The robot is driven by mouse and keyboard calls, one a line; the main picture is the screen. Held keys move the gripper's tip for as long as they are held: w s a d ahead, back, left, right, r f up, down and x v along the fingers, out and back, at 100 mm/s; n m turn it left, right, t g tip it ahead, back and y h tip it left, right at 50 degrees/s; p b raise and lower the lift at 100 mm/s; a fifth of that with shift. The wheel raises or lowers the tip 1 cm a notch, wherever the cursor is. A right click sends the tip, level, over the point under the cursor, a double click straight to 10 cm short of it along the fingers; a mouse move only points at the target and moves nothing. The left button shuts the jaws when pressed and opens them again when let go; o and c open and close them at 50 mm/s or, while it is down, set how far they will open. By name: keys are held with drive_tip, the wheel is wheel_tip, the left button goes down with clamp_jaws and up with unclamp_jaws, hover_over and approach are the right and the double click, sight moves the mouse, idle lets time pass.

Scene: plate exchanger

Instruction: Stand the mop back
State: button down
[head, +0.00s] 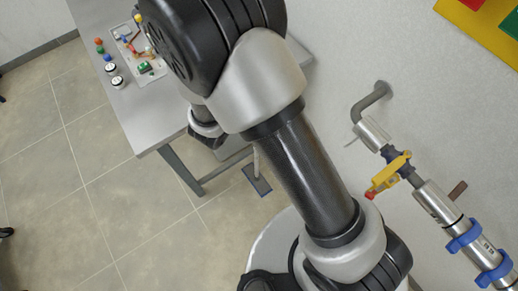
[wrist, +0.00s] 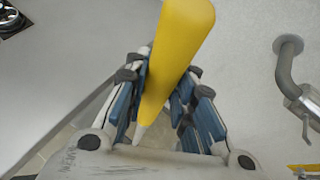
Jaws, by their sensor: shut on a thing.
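The mop shows in the wrist view as a thick yellow handle grip (wrist: 178,45) that narrows to a pale pole. My gripper (wrist: 162,92) has its blue-padded fingers on both sides of this handle and is shut on it. In the head view, a short piece of pale pole and a flat blue-grey mop head (head: 257,181) show low by the wall, beside the table. The mop head seems to be at floor level; whether it touches the floor I cannot tell. My arm hides most of the pole and my gripper in the head view.
A grey table (head: 165,112) stands at the upper left, with a board of small parts, coloured knobs and round gauges. Pipework with a yellow valve handle (head: 389,174) runs along the wall at the right. Tiled floor (head: 85,200) is open at the left.

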wheel_tip(320, 180, down, 19)
drive_tip(key=b, duration=0.4)
drive_tip(key=shift+r, duration=0.2)
drive_tip(key=shift+b, duration=0.35)
drive_tip(key=shift+a+f, duration=0.1)
drive_tip(key=shift+f, duration=0.1)
drive_tip(key=c, duration=1.3)
unclamp_jaws()
drive_tip(key=shift+s, duration=0.1)
drive_tip(key=shift+c, duration=0.2)
drive_tip(key=shift+r, duration=0.1)
